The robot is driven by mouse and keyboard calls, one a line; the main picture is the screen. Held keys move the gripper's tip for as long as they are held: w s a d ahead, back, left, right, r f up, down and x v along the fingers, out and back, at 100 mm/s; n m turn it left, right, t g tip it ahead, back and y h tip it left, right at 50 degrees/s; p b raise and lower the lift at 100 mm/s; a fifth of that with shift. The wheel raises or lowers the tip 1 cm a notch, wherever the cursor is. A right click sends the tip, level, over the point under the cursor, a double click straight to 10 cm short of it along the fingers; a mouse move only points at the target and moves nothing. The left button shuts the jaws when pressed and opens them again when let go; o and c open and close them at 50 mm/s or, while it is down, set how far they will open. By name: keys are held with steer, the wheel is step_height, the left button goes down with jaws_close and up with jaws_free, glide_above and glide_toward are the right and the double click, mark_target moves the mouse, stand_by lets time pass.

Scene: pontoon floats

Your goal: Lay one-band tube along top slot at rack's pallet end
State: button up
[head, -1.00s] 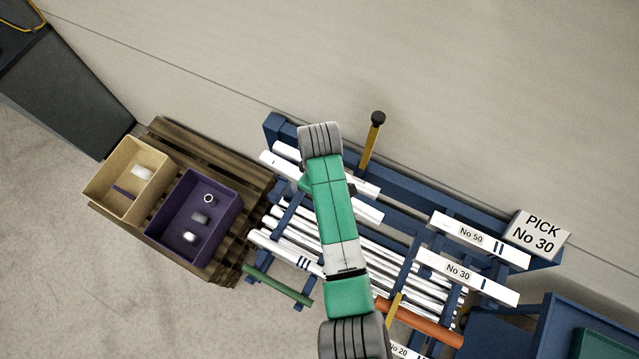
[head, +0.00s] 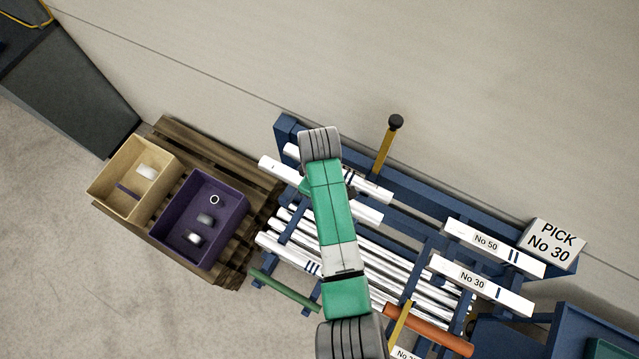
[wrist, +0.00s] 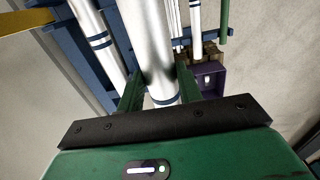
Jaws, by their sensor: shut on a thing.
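My gripper (wrist: 160,92) is shut on a white tube (wrist: 148,45) with one dark band showing between the fingers. I cannot tell whether the held tube touches the slot.
A wooden pallet (head: 190,142) at left bears a tan bin (head: 105,185) and a purple bin (head: 225,235). Several white tubes (head: 380,278) lie lower on the rack. A yellow post (head: 385,150) rises behind it. Plates read No 50 (head: 487,243), No 30 (head: 472,280) and PICK No 30 (head: 553,243).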

step_height(320, 180, down, 6)
steer(key=b, duration=0.3)
steer(key=shift+p, duration=0.35)
stand_by(1.4)
steer(key=shift+f+b, duration=1.8)
steer(key=shift+f, duration=0.6)
steer(key=o, duration=1.1)
steer(key=shift+c, duration=0.2)
step_height(320, 180, up, 8)
steer(key=shift+f, duration=0.1)
